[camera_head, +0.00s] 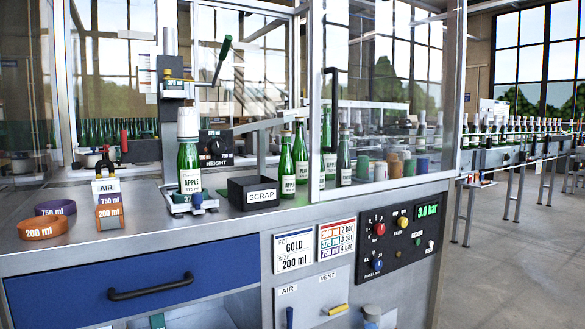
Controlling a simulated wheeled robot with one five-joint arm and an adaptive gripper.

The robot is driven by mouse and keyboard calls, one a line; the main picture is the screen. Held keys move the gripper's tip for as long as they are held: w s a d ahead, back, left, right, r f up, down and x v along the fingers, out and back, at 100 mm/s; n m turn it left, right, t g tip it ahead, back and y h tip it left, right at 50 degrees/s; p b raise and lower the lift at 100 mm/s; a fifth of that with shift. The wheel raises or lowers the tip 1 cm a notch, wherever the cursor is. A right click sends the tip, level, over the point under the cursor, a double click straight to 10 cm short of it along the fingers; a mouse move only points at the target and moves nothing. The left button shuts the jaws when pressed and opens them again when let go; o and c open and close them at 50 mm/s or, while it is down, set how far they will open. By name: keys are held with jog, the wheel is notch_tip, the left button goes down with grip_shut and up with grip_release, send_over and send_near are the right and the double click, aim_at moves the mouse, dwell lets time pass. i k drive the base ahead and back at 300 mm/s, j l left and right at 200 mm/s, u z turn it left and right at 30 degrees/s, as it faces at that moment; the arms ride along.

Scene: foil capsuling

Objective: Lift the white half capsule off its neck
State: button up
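A white capsule (188,123) sits over the neck of a green bottle labelled APPLE (189,172). My gripper is not in view.
A black SCRAP box (253,191) stands right of the bottle, with more green bottles (300,153) behind it. Orange and purple size rings (43,228) lie at left. Glass panels and a metal post (312,110) enclose the bench. A control panel (402,232) is at front right.

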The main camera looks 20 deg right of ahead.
aim_at(188, 132)
jog(key=i+u, duration=0.25)
jog(key=i, duration=0.4)
jog(key=i+u, duration=0.25)
jog(key=i, duration=0.35)
